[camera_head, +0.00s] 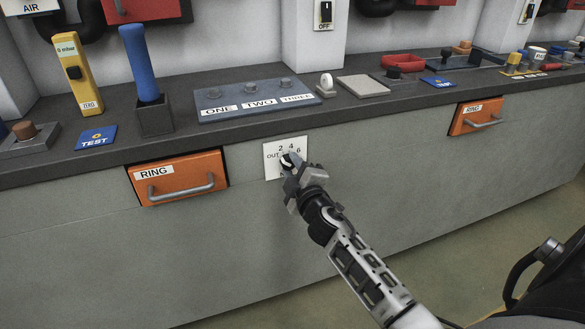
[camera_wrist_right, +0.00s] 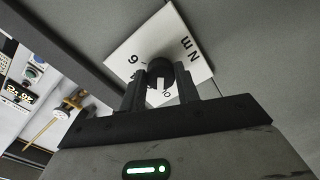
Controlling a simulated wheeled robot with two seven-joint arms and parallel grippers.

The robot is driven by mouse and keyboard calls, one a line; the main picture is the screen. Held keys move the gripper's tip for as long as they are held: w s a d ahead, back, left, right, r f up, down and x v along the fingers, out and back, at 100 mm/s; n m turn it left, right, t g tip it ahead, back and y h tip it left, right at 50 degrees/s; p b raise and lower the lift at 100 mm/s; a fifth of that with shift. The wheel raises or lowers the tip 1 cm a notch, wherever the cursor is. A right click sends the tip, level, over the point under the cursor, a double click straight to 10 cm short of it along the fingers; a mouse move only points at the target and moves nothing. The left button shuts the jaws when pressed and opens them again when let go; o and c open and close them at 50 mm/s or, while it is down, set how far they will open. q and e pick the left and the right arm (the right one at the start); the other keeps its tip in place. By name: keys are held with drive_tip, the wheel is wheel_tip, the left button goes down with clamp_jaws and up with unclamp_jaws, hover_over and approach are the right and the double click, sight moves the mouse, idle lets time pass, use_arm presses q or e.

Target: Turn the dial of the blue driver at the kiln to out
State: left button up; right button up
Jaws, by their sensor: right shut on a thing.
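In the right wrist view the round dark knob (camera_wrist_right: 160,68) sits between the two fingers (camera_wrist_right: 160,90), in front of the tilted white plate (camera_wrist_right: 180,30). I cannot tell which mark the knob points to. A blue-handled tool (camera_head: 138,65) stands upright in a dark block at the left. My left gripper is out of view.
Orange drawers labelled RING, one at the left (camera_head: 178,178) and one at the right (camera_head: 478,116), have handles that stick out. The dark bench top (camera_head: 350,110) carries a ONE-TWO-THREE panel (camera_head: 255,100), a yellow device (camera_head: 78,75) and several small items. Floor shows at lower right.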

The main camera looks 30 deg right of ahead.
drive_tip(key=shift+n, duration=0.9)
drive_tip(key=o, duration=1)
drive_tip(key=shift+c, duration=0.2)
drive_tip(key=v, duration=1.6)
drive_tip(key=shift+b, duration=0.3)
drive_tip(key=shift+d, duration=0.1)
